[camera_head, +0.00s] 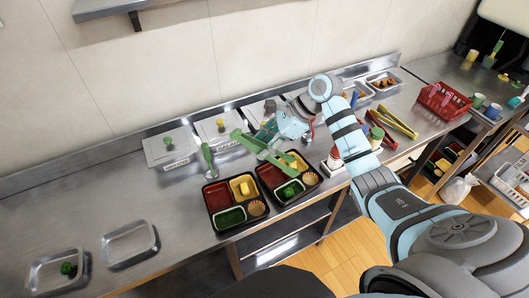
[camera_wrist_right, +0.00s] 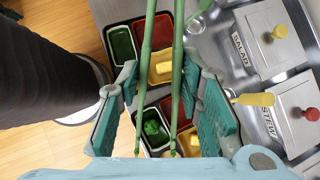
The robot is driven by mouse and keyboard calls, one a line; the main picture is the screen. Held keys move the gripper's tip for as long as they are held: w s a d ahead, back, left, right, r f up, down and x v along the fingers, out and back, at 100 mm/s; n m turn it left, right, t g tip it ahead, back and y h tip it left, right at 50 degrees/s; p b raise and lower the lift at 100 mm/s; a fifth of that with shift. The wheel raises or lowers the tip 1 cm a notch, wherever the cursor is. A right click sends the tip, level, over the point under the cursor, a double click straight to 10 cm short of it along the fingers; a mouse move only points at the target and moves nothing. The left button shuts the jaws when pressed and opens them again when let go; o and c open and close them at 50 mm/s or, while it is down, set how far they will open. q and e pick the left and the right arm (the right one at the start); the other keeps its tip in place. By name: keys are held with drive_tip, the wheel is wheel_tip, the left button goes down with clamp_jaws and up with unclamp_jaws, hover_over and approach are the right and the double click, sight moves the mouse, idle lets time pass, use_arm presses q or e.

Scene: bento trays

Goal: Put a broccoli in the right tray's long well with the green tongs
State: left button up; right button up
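My right gripper (camera_head: 283,138) is closed around the green tongs (camera_head: 262,149), above the right tray. In the right wrist view the tongs' two arms (camera_wrist_right: 147,50) run between my fingers (camera_wrist_right: 160,85), spread apart, and nothing shows clamped between them. The right tray (camera_head: 264,187) is black with red, yellow and green wells. A broccoli (camera_head: 289,190) lies in its green well, below the tongs; the broccoli also shows in the wrist view (camera_wrist_right: 153,128). Another broccoli (camera_head: 68,268) lies in a metal pan at the lower left. My left gripper is not in view.
The left tray (camera_head: 212,229) stands beside the right one, its green well empty. Lidded pans (camera_head: 170,147) line the wall. A green-handled utensil (camera_head: 208,158) stands behind the left tray. An empty metal pan (camera_head: 129,244) is at the left. A red basket (camera_head: 443,101) is at the right.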

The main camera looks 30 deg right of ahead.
drive_tip(key=shift+c, duration=0.7)
wheel_tip(320, 180, up, 8)
